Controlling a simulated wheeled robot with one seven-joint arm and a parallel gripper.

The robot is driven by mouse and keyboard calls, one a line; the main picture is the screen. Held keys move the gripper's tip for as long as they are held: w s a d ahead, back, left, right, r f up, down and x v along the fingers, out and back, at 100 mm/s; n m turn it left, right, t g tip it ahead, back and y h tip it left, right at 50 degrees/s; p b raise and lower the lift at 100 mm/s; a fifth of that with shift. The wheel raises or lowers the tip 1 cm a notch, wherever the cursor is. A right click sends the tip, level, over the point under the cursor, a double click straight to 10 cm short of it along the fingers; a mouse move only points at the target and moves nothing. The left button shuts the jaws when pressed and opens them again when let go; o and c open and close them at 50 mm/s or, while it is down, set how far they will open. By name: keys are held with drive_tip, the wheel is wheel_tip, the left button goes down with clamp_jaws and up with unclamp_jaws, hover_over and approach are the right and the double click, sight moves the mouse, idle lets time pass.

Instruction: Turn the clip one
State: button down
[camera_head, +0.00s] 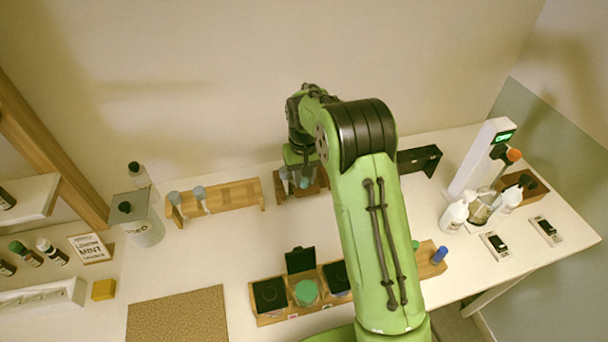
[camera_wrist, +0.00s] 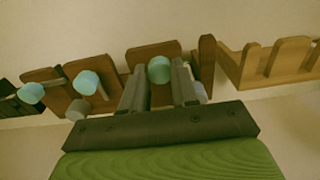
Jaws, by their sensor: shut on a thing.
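My gripper (camera_wrist: 158,92) is over the back wall side of the table, at a brown wooden rack (camera_wrist: 60,98). It also shows in the head view at the small rack (camera_head: 283,191), partly hidden by my arm. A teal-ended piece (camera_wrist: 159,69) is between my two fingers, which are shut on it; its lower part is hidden. Two more teal-ended pieces, one in the middle (camera_wrist: 87,82) and one at the left (camera_wrist: 32,93), stick out of the rack. I cannot tell which piece is the clip, or how far any is turned.
A lighter slotted wooden rack (camera_wrist: 262,72) stands beside it; in the head view it is on the left (camera_head: 232,194). A bottle tray (camera_head: 270,318), a cork mat (camera_head: 178,318) and a white device (camera_head: 478,160) are also on the table.

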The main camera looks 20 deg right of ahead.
sight(304, 180)
drive_tip(key=n, duration=0.4)
drive_tip(key=shift+n, duration=0.3)
drive_tip(key=n, duration=0.4)
drive_tip(key=shift+n, duration=0.3)
drive_tip(key=c, duration=0.9)
unclamp_jaws()
drive_tip(key=shift+o, duration=0.2)
drive_tip(key=shift+r, duration=0.1)
wheel_tip(304, 180, up, 16)
drive_tip(key=p, duration=0.1)
drive_tip(key=shift+f+p, duration=0.2)
drive_tip(key=shift+p, duration=0.1)
